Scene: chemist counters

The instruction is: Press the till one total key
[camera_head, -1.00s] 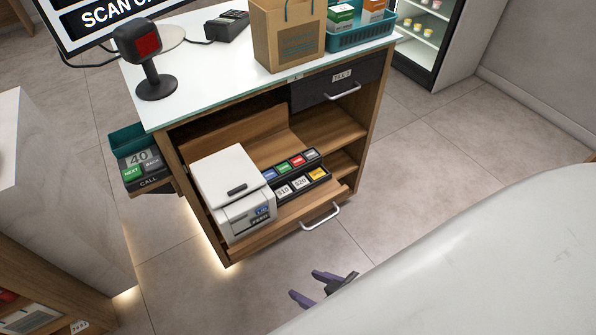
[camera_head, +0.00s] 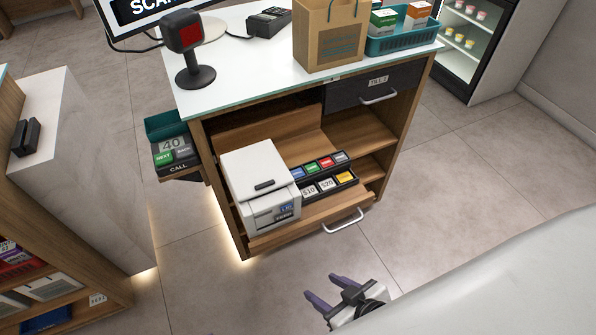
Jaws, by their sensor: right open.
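The till keypad (camera_head: 325,176) is a black block on the pulled-out lower shelf of the counter. Its back row has blue, green, red and grey keys; its front row has $10, $20 and a yellow key (camera_head: 345,177). The key lettering is too small to read for "total". A drawer labelled till 1 (camera_head: 352,92) is above it, shut. My right gripper (camera_head: 320,287) is open and empty, with purple fingers, over the floor in front of the counter and apart from the keypad. My left gripper is not in view.
A white printer (camera_head: 262,185) stands left of the keypad on the shelf, whose front has a metal handle (camera_head: 343,222). The counter top (camera_head: 245,72) holds a scanner (camera_head: 190,50), a paper bag (camera_head: 328,35) and a teal basket (camera_head: 400,40). Floor in front is clear.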

